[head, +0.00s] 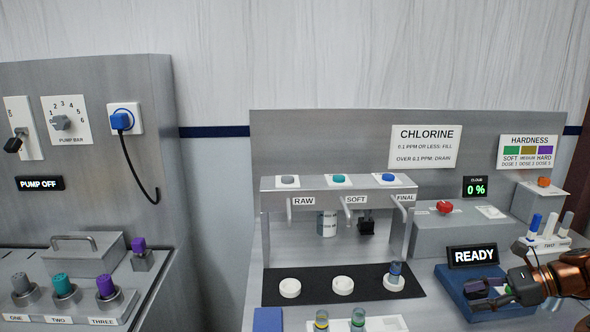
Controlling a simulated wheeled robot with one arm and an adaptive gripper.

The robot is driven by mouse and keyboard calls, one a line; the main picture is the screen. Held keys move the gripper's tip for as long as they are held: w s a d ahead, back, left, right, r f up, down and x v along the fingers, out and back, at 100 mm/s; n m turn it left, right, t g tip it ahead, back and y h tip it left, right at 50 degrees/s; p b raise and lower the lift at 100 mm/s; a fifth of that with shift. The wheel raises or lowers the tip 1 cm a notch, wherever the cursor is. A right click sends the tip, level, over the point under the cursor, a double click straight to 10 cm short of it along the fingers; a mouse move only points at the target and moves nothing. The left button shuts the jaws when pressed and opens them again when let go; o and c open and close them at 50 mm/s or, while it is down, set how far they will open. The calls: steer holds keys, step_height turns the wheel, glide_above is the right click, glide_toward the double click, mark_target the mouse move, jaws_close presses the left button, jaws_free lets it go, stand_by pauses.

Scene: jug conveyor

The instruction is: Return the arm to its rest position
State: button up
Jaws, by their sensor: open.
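My gripper (480,293) is at the lower right in the head view, its black fingers pointing left and spread apart. It is above or in front of a blue tray (452,277), and the exact height cannot be told. A dark purplish piece shows by the upper finger; I cannot tell whether it lies on the tray. My copper-coloured arm comes in from the right edge.
A READY display (473,255) stands just behind the gripper. A rack with test tubes (547,244) stands close behind the arm. A red button (445,208) is further back. A tap stand (335,198) and black mat (318,272) with white discs lie left. A pump panel (90,190) is far left.

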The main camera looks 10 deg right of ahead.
steer(key=w+a+r+n+g, duration=0.1)
steer(key=a+r+n+g, duration=0.2)
steer(key=a, duration=0.5)
steer(key=w+a+r+n+g, duration=0.1)
steer(key=a+r+n, duration=0.25)
steer(key=a, duration=0.45)
steer(key=s+a+n+g+h, duration=0.1)
steer(key=s+a+n, duration=0.2)
steer(key=a, duration=0.3)
steer(key=s+a+n+g+h, duration=0.1)
steer(key=s+a+n+h, duration=0.1)
steer(key=s+a+n, duration=0.3)
steer(key=s+a+f+n+g+h, duration=0.25)
steer(key=s+a+n+h, duration=0.2)
steer(key=s+a, duration=0.3)
steer(key=s+d+f+n+h, duration=0.3)
steer(key=s+f, duration=0.3)
steer(key=s, duration=0.5)
steer(key=shift+s+d+n+t, duration=0.35)
steer(key=shift+d+n+t, duration=0.15)
steer(key=shift+n, duration=0.3)
steer(key=shift+c, duration=0.3)
